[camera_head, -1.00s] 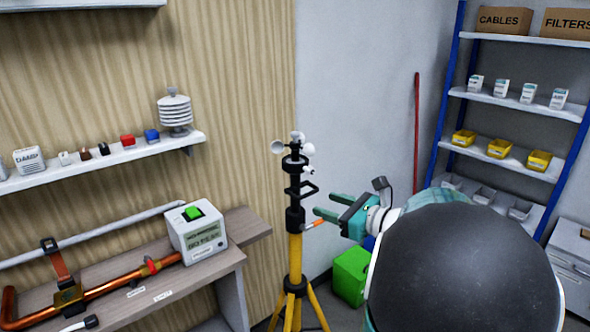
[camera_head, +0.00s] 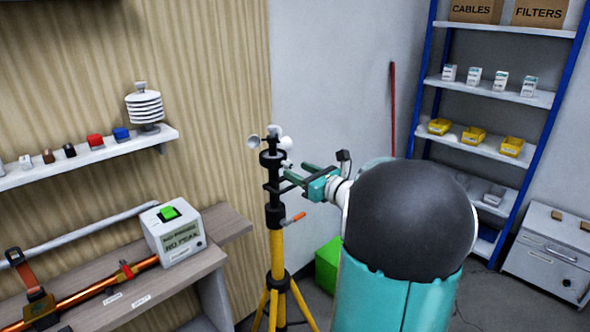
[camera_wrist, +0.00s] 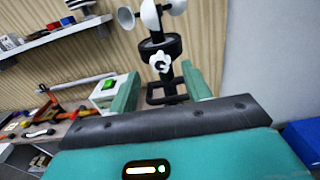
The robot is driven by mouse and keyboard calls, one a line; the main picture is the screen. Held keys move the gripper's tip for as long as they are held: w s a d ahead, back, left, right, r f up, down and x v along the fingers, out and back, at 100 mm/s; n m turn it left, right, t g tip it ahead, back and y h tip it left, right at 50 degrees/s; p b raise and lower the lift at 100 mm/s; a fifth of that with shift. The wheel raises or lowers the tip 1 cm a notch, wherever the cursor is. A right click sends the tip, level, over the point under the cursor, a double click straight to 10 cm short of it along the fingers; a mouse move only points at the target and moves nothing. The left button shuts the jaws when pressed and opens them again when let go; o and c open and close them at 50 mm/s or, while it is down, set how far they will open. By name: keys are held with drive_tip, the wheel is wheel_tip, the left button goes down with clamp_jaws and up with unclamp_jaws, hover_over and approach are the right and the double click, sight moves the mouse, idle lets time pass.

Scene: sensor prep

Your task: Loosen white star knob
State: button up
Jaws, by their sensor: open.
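The white star knob (camera_wrist: 160,62) sits on a black collar near the top of the tripod mast (camera_head: 277,245). In the head view the knob (camera_head: 286,166) is small, on the mast's right side. My gripper (camera_head: 293,171) is open and empty, pointing left at the mast just beside the knob. In the wrist view the knob lies between the two green fingers of my gripper (camera_wrist: 160,72), a little beyond their tips. I see no contact between fingers and knob.
White sensor cups (camera_wrist: 150,14) stand just above the knob. A black bracket loop (camera_wrist: 165,94) is just below it. An orange-handled lever (camera_head: 294,218) sticks out lower on the mast. A workbench (camera_head: 232,226) is at left, a green bin (camera_head: 327,265) behind the mast.

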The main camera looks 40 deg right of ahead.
sight(287, 164)
drive_tip(key=shift+w, duration=1.25)
drive_tip(key=shift+c, duration=0.2)
drive_tip(key=c, duration=1)
drive_tip(key=shift+o, duration=0.2)
